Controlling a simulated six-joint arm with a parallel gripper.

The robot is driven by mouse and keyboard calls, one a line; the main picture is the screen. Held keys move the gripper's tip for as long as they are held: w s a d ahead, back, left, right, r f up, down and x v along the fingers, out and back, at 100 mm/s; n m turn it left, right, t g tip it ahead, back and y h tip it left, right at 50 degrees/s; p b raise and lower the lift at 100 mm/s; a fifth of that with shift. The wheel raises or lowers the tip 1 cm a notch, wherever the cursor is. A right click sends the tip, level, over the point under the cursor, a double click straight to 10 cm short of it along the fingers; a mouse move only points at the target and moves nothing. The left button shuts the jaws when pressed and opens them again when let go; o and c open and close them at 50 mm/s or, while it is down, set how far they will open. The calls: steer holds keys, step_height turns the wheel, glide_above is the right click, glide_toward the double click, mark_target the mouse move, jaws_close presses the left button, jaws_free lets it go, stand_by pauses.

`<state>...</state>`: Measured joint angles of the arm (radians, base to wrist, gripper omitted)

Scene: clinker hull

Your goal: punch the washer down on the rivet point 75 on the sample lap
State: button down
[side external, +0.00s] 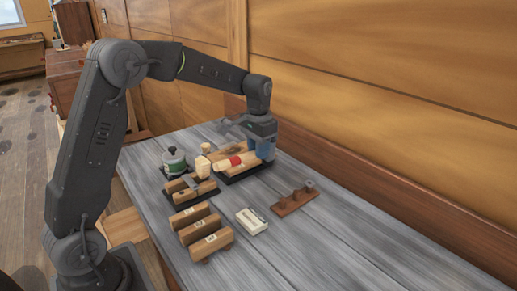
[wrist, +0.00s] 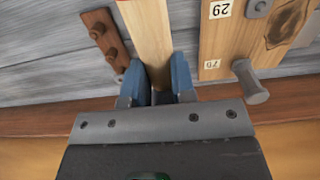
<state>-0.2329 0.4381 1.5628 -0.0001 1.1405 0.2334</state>
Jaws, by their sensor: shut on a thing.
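My gripper (side external: 262,148) is at the far side of the bench. In the wrist view its two blue fingers (wrist: 158,82) are shut on a pale wooden handle (wrist: 150,35), which runs away from between them. The side view shows a pale wooden tool with a red band (side external: 232,162) beside the gripper; its exact shape is unclear. A wooden board with number labels (wrist: 222,42), perhaps the sample lap, lies to the right of the fingers. A grey metal cylinder (wrist: 250,82) sticks out at its near edge. I cannot make out a washer or the label 75.
A brown rack with pegs (side external: 294,200) and a small white box (side external: 251,222) stand on the bench. Several numbered wooden blocks (side external: 200,228) lie in front, with a green-banded tin (side external: 175,163) behind. A wooden wall runs along the bench's far edge. The bench's right end is clear.

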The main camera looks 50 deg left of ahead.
steer(key=shift+w+r, duration=0.1)
steer(key=shift+r, duration=0.05)
stand_by(0.3)
steer(key=w+a+r+n, duration=0.2)
steer(key=a+r, duration=0.3)
steer(key=r, duration=0.2)
steer(key=w+a+r+n, duration=0.2)
steer(key=a+r, duration=0.3)
steer(key=r, duration=0.3)
steer(key=shift+a+r+t, duration=0.25)
steer(key=shift+r+t, duration=0.05)
steer(key=shift+t, duration=0.1)
step_height(320, 180, down, 14)
step_height(320, 180, up, 14)
steer(key=shift+r, duration=0.1)
